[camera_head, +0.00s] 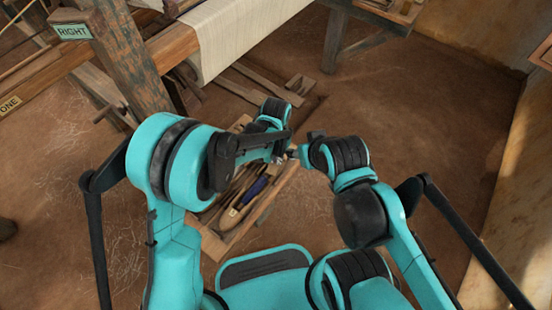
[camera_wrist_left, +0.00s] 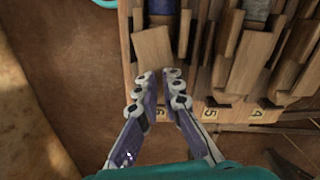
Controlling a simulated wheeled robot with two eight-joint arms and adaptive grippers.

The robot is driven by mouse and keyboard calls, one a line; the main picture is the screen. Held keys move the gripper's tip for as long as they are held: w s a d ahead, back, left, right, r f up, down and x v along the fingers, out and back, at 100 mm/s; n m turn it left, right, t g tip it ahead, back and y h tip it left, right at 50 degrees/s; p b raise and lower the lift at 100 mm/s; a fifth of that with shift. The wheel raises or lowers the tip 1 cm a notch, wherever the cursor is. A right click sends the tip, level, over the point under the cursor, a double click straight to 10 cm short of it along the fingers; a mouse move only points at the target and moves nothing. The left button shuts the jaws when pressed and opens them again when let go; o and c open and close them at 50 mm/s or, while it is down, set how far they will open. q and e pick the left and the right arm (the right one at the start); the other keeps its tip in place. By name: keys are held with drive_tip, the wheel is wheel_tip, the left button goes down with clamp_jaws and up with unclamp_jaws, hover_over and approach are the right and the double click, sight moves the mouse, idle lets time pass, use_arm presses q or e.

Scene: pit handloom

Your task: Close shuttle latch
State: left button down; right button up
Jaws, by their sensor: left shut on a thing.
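In the left wrist view my left gripper (camera_wrist_left: 164,80) is shut on a small pale wooden block (camera_wrist_left: 153,47), which I take for the latch piece. The block lies at the end of a slot in a wooden tray (camera_wrist_left: 126,56), by the number 6. In the head view the tray holds a long wooden shuttle-like piece (camera_head: 230,218) and a tool with a dark blue handle (camera_head: 256,188). My left gripper is mostly hidden there behind my arm links. My right arm reaches to the tray's right end; its fingers are too small and covered to read.
The handloom's wooden post (camera_head: 125,50) with a RIGHT label and its pale cloth (camera_head: 235,40) stand at the upper left. Loose wooden boards (camera_head: 250,92) lie on the earth floor behind the tray. The floor on the right is clear up to the wall (camera_head: 520,190).

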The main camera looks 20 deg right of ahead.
use_arm(q)
drive_tip(key=m, duration=0.3)
drive_tip(key=c, duration=1.9)
unclamp_jaws()
drive_tip(key=shift+c, duration=0.2)
wheel_tip(320, 180, up, 12)
